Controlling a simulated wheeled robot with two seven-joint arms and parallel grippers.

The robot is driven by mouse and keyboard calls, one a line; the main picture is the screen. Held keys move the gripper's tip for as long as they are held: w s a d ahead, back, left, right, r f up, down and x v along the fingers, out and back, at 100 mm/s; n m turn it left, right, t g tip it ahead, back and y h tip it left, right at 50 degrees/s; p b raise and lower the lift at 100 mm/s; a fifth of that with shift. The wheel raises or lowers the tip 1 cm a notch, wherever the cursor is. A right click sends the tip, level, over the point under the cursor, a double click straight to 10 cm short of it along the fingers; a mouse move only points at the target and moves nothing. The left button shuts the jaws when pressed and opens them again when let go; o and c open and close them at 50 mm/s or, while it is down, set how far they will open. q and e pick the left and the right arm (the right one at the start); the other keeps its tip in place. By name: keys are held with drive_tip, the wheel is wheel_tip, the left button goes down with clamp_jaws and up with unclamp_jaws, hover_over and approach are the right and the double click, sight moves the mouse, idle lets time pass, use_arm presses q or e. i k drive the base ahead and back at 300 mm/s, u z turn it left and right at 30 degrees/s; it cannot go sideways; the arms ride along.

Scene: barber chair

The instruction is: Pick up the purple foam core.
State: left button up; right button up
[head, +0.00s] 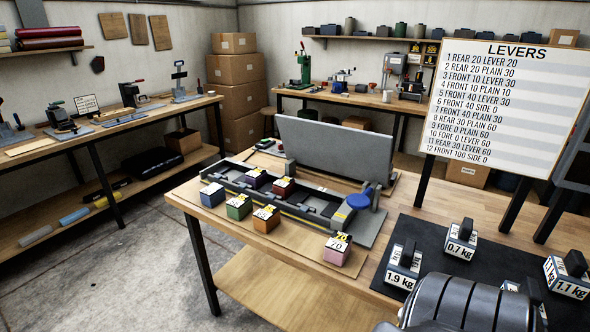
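A pinkish-mauve block (336,256) with a number label stands apart near the table's front edge. Blue (212,200), green (238,213) and orange-brown (266,226) blocks stand in a row along the fixture's front. Neither of my grippers shows in the head view.
A grey upright panel (335,150) stands behind the fixture, with a blue knob (358,201) at its right end. Several labelled weights, one marked 1.9 kg (403,282), sit on a black mat (430,235). A levers board (500,100) stands behind. Bare wood lies around the mauve block.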

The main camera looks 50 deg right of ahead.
sight(257, 177)
drive_tip(key=z, duration=0.95)
drive_tip(key=i, duration=0.85)
drive_tip(key=z, duration=1.05)
